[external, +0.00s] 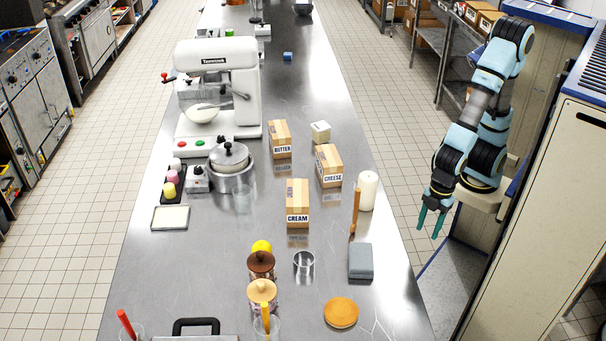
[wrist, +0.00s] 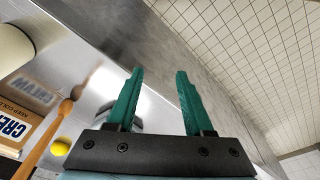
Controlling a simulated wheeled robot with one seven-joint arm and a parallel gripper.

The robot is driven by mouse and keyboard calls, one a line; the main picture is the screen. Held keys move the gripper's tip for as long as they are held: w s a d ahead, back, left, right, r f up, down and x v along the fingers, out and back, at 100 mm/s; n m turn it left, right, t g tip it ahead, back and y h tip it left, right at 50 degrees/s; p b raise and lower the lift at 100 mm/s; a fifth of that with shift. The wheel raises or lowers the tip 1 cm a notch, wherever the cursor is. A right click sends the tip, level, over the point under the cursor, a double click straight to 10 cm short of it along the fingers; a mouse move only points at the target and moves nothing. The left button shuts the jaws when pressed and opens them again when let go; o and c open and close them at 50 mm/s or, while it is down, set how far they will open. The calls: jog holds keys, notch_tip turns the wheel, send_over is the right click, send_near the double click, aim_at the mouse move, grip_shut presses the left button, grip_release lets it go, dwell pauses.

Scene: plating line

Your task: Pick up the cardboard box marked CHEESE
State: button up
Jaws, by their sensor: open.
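The cardboard box marked CHEESE (external: 329,166) stands upright on the steel table in the external view. It is to the right of the BUTTER box (external: 280,140) and behind the CREAM box (external: 297,203). My gripper (external: 432,222) hangs beyond the table's right edge, to the right of the CHEESE box and clear of it. In the wrist view its two green fingers (wrist: 158,90) are apart with nothing between them. The CREAM box (wrist: 22,122) shows at the left of the wrist view; I cannot make out the CHEESE box there.
A white candle-like cylinder (external: 368,190) and a wooden stick (external: 355,212) stand between my gripper and the CHEESE box. A small pale block (external: 320,131) is behind that box. A grey block (external: 360,261) lies near the right edge. A white mixer (external: 217,85) stands at left.

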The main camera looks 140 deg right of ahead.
dwell(0.4)
jog(key=o, duration=0.8)
jog(key=shift+c, duration=0.2)
